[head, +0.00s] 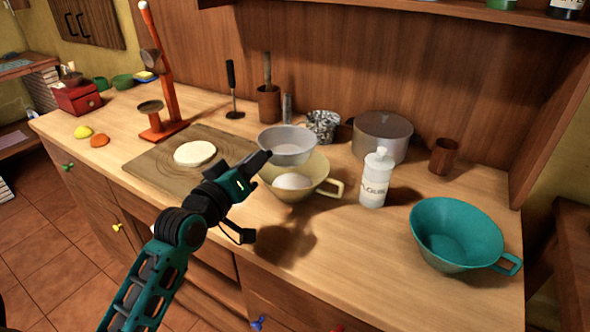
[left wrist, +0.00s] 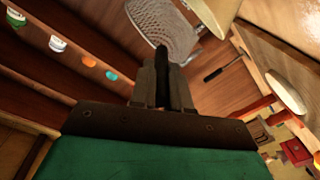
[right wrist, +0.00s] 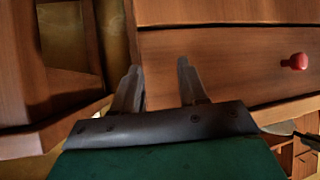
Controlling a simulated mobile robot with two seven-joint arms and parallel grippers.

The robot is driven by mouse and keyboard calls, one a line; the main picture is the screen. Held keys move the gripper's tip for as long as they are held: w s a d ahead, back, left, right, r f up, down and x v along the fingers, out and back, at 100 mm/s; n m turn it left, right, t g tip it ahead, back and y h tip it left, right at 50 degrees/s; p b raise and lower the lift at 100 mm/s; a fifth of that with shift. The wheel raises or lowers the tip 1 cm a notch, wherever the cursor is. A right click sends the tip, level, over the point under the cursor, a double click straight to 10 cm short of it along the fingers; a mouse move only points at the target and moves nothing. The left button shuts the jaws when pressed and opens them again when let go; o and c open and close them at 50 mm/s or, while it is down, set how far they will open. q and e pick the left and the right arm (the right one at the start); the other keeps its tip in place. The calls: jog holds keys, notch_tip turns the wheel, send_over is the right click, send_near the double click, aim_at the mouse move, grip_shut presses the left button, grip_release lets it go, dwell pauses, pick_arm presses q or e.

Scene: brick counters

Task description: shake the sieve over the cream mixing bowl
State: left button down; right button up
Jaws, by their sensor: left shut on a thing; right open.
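The sieve (head: 287,148) is a grey, round, mesh-like bowl. It is over the back part of the cream mixing bowl (head: 318,172), overlapping its rim in the head view. The mixing bowl has a handle on its right and a pale mound inside. My left gripper (head: 262,160) is shut on the sieve's handle at the bowl's left side. The left wrist view shows the mesh (left wrist: 165,22) beyond the dark handle in the jaws (left wrist: 165,88). My right gripper (right wrist: 157,72) is open and empty, facing wooden drawers; it is not in the head view.
A white bottle (head: 375,180) stands right of the mixing bowl, with a grey pot (head: 382,137) behind. A teal bowl (head: 457,236) is at the right. A wooden board (head: 150,160) with pale dough (head: 194,153) and an orange stand (head: 165,70) are left.

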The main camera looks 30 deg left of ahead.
pick_arm(q)
jog(key=d, duration=0.3)
jog(key=shift+s, duration=0.1)
dwell(1.9)
jog(key=shift+r, duration=0.2)
jog(key=shift+r, duration=1.9)
